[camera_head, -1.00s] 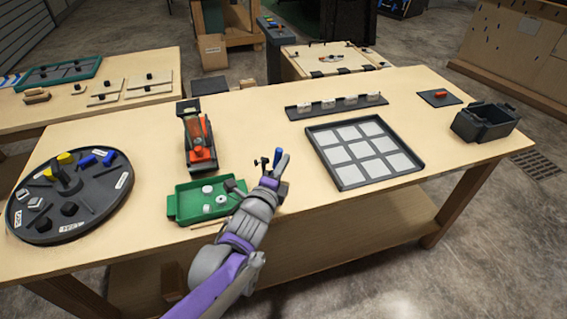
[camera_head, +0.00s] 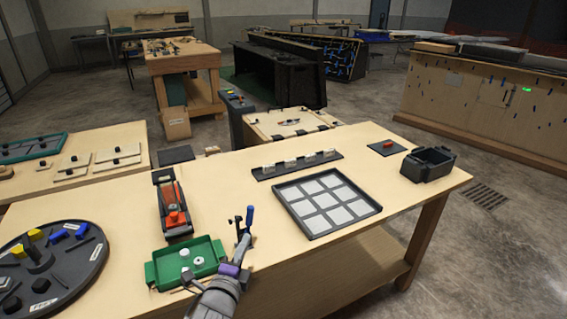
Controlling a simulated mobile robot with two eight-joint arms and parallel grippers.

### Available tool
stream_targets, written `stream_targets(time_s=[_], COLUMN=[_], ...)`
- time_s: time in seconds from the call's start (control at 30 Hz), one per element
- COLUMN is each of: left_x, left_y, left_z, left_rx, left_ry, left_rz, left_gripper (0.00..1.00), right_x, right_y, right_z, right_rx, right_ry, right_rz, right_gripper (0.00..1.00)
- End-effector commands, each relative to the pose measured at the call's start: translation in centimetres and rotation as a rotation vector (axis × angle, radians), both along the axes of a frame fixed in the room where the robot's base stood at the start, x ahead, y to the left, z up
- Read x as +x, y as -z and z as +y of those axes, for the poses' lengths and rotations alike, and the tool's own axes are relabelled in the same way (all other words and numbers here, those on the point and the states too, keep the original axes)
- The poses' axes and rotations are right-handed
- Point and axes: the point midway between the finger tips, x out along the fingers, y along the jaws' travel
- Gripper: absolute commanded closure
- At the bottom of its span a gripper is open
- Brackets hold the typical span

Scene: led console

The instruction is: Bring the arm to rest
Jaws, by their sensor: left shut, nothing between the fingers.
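My left gripper (camera_head: 243,243) is at the lower middle of the head view, its grey and purple arm coming in from the bottom edge. It is shut with nothing held. It is at the front edge of the wooden table (camera_head: 300,240), just right of the green tray (camera_head: 152,272). A small upright fixture with a blue handle (camera_head: 250,217) shows just beyond the fingers; whether they touch it I cannot tell. My right gripper is not in view.
The green tray holds small white discs (camera_head: 199,261). A black round turntable (camera_head: 85,270) is at left, a red-and-black device (camera_head: 172,205) behind the tray, a grid panel (camera_head: 322,232) right of the gripper. A dark bin (camera_head: 428,166) stands far right.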

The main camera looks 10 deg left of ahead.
Motion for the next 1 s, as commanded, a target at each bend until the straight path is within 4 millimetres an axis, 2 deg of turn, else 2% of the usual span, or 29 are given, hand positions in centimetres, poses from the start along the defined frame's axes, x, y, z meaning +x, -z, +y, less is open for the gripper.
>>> stream_targets(time_s=[0.07,0.17,0.27,0.3,0.4,0.5,0.6,0.73,1.0], left_x=[-0.8,-3.2,-7.4,-9.4,-14.5,-19.0,-22.0,-23.8,-23.9], left_y=[-0.2,0.0,1.0,1.5,2.8,3.8,4.3,4.7,4.9], left_z=[0.5,1.8,3.0,3.2,3.1,2.5,1.8,1.3,1.3], left_rx=[-0.072,-0.285,-0.594,-0.721,-1.007,-1.219,-1.348,-1.414,-1.419], left_ry=[-0.031,-0.132,-0.302,-0.382,-0.591,-0.782,-0.924,-1.007,-1.016], left_rz=[0.045,0.172,0.349,0.418,0.571,0.685,0.755,0.792,0.795], left_gripper=[1.00,1.00,1.00,1.00,1.00,1.00,1.00,1.00,1.00], right_x=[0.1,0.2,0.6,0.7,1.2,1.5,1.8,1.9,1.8], right_y=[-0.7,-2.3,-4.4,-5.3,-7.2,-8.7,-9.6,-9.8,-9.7], right_z=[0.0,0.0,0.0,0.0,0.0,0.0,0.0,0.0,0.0], right_rx=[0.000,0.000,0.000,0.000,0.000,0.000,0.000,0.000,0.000], right_ry=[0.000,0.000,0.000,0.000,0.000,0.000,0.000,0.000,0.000], right_rz=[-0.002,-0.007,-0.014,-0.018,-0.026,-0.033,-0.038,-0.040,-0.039], right_gripper=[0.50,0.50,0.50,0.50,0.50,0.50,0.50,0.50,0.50])
